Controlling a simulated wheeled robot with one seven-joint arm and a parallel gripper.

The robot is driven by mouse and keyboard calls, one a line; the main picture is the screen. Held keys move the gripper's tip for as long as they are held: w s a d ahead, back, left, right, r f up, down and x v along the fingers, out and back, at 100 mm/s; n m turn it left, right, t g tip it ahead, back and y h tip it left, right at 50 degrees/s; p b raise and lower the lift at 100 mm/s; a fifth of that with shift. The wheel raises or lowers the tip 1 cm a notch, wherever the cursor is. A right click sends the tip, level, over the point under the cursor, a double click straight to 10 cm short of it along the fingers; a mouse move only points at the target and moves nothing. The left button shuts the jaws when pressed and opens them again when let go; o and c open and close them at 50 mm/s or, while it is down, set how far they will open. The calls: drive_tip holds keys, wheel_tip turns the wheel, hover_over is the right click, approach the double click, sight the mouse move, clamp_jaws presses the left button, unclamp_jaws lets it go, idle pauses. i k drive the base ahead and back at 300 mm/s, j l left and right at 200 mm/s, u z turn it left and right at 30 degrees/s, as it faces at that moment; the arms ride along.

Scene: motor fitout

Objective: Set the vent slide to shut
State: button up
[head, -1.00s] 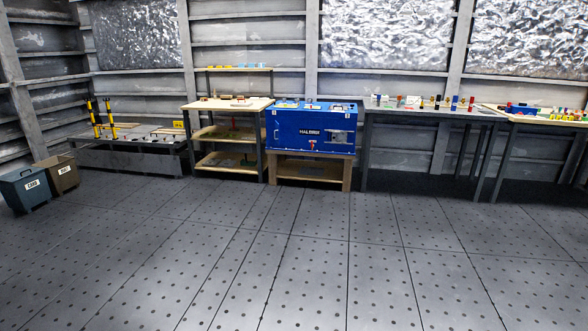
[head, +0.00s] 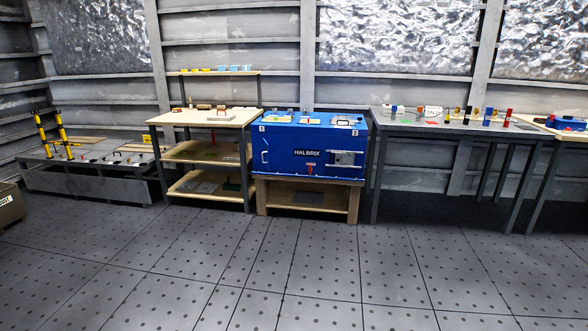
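A blue box marked HALBRIX (head: 285,165) stands on a low wooden stand (head: 263,196) against the far wall. Its front has a silver panel (head: 345,158) at the right, a red part (head: 310,169) low in the middle and a pale handle at the left. Several small fittings sit on its top. I cannot tell at this distance which part is the vent slide or how it is set. My gripper is not in view.
A wooden shelf bench (head: 205,118) stands left of the box, a grey table (head: 440,128) with several small items right of it. A low grey platform (head: 85,183) is at far left, a brown bin (head: 8,206) at the left edge. The floor ahead is clear.

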sight(345, 159)
drive_tip(key=i, duration=1.9)
drive_tip(key=i+j+z, duration=0.1)
drive_tip(key=i, duration=1.8)
drive_tip(key=i+j+z, duration=0.15)
drive_tip(key=i, duration=0.3)
drive_tip(key=i+j+z, duration=0.15)
drive_tip(key=i, duration=0.25)
